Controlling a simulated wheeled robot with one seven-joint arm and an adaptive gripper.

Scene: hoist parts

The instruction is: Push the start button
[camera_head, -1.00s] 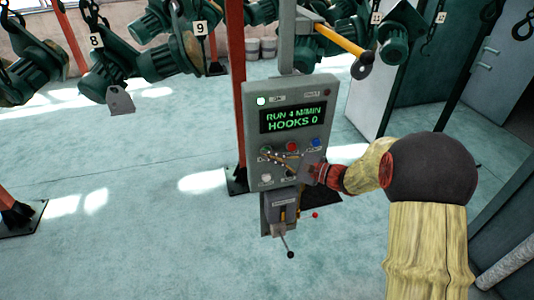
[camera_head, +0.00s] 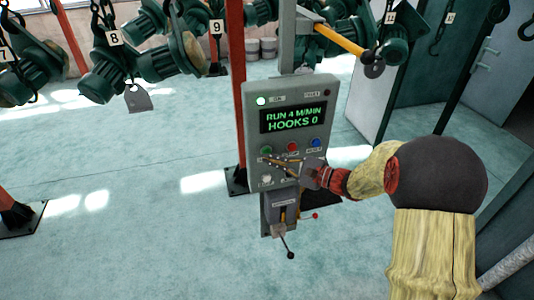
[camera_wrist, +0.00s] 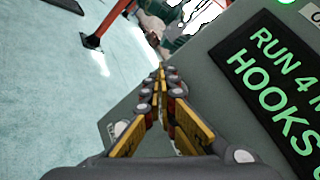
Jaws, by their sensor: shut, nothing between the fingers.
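The grey control panel (camera_head: 250,112) stands in the middle of the head view. Its green button (camera_head: 266,150), which looks like the start button, sits at the left of a row with a red button (camera_head: 292,147) and a blue button (camera_head: 316,143). The display (camera_head: 293,119) reads "RUN 4 M/MIN, HOOKS 0", and it also shows in the wrist view (camera_wrist: 275,85). My gripper (camera_head: 265,160) is shut and empty, its tip just below the green button; I cannot tell whether it touches the panel. In the wrist view the closed fingertips (camera_wrist: 160,76) lie over the panel face; no green button shows there.
Green hoist units (camera_head: 150,55) hang from hooks with number tags at upper left. A yellow bar (camera_head: 338,40) extends above the panel. Below the panel is a grey box with a black-knobbed lever (camera_head: 290,254). Red posts (camera_head: 236,80) stand nearby.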

